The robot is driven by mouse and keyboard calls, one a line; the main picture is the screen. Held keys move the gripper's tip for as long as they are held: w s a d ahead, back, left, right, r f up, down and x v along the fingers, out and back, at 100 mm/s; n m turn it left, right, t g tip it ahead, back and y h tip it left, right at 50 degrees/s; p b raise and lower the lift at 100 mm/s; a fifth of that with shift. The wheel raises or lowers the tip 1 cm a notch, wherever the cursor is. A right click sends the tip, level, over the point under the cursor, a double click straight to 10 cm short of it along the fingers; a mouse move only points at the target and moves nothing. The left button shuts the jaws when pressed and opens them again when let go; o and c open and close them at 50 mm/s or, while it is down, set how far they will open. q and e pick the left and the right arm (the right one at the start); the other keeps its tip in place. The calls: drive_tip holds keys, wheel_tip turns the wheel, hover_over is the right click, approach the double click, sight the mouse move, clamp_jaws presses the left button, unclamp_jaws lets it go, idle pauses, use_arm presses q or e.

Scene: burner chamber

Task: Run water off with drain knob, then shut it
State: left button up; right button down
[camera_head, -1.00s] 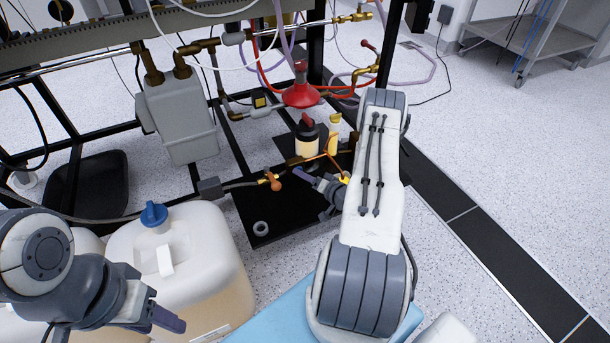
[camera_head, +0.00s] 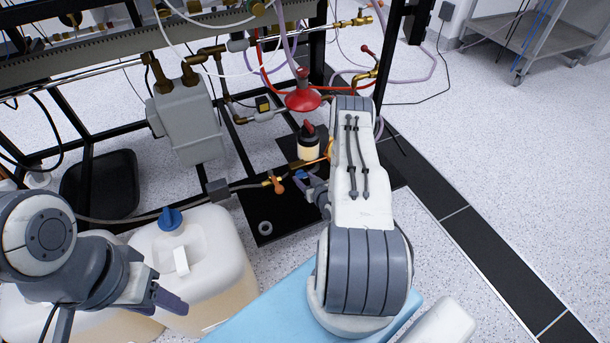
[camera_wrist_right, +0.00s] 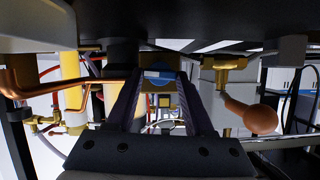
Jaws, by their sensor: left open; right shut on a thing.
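My right gripper (camera_head: 305,180) is low at the brass pipework, above the black plate. In the right wrist view its fingers (camera_wrist_right: 158,85) close on a small blue-faced piece with brass around it, which I take for the drain knob (camera_wrist_right: 158,75). Its far side is hidden. A brown-orange lever knob (camera_head: 277,184) on a brass valve sits just left of the gripper; it also shows at the right in the wrist view (camera_wrist_right: 258,117). My left gripper (camera_head: 165,298) is open and empty, in front of a white jerrycan with a blue cap (camera_head: 171,218).
A cream pot with a red-and-black top (camera_head: 308,145) stands behind the right gripper, under a red funnel-like part (camera_head: 302,98). A grey box (camera_head: 188,125) hangs from the frame. A black plate (camera_head: 285,222) lies below the pipes.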

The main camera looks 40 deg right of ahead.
drive_tip(key=shift+a+n+h+p, duration=0.1)
drive_tip(key=shift+n+h+p, duration=0.2)
drive_tip(key=shift+n, duration=0.1)
idle(0.3)
drive_tip(key=shift+c, duration=1.4)
unclamp_jaws()
drive_tip(key=p+v, duration=0.4)
drive_tip(key=v, duration=0.6)
drive_tip(key=shift+s+r, duration=0.2)
